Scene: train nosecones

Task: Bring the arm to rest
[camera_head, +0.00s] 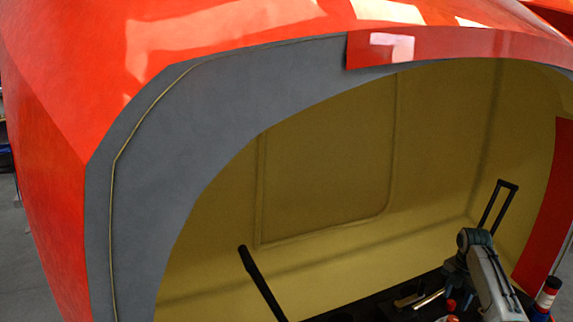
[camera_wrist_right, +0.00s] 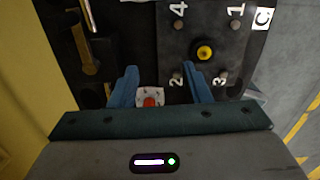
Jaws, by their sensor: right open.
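My right arm (camera_head: 485,270) reaches in at the lower right of the head view, over dark equipment near the nosecone opening. In the right wrist view my right gripper (camera_wrist_right: 160,68) is open, with its two blue fingers apart and nothing between their tips. A small white plate with a red top (camera_wrist_right: 150,101) shows between the finger bases; I cannot tell its height relative to the fingers. My left gripper is not in view.
A red nosecone (camera_head: 60,120) with a grey rim (camera_head: 150,130) and yellow inside (camera_head: 330,150) surrounds the work area. In the wrist view a dark board (camera_wrist_right: 218,25) carries numbers and a yellow knob (camera_wrist_right: 204,51). A black handle (camera_head: 262,282) stands inside.

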